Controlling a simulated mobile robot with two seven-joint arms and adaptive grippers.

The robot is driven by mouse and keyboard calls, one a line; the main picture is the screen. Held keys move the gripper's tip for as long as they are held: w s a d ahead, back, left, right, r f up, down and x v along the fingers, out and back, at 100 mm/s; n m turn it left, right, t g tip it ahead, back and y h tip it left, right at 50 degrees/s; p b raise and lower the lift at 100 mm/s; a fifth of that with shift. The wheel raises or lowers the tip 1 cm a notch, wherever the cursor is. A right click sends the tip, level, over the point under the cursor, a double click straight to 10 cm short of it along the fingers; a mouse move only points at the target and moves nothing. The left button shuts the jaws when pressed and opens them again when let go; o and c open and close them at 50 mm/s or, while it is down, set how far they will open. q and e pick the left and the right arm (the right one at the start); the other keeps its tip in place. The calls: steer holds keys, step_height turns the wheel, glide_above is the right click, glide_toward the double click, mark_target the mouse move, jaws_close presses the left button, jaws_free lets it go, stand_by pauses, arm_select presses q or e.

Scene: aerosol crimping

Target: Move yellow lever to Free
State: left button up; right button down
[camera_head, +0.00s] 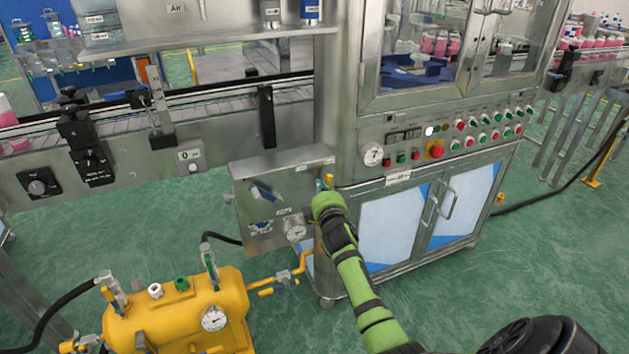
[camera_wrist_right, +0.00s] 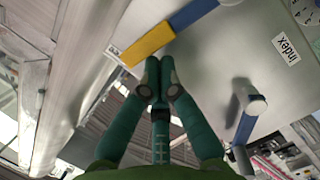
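The yellow lever (camera_wrist_right: 147,43) lies slanted across the upper middle of the right wrist view, with a blue part (camera_wrist_right: 194,12) continuing from its upper right end. In the head view a small yellow piece (camera_head: 328,160) shows at the top right of the steel panel box, just above my right gripper (camera_head: 321,186). In the wrist view my right gripper (camera_wrist_right: 160,78) has its green fingers together at the tips, with nothing visible between them. The tips appear just below the yellow lever; I cannot tell whether they touch. My left gripper is not in view.
A second blue-handled lever (camera_wrist_right: 245,125) and an "Index" label (camera_wrist_right: 286,48) are on the panel. The steel panel box (camera_head: 255,215) stands beside the machine cabinet (camera_head: 390,225). A yellow tank (camera_head: 180,315) with gauge and pipes is at lower left. Conveyor rails run behind.

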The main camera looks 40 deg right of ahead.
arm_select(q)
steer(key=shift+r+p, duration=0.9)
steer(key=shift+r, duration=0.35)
arm_select(e)
steer(key=shift+s+d+m+y, duration=0.15)
steer(key=shift+d+m+y, duration=0.15)
steer(key=shift+d+m, duration=0.6)
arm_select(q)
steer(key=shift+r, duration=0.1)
arm_select(e)
steer(key=shift+a, duration=0.1)
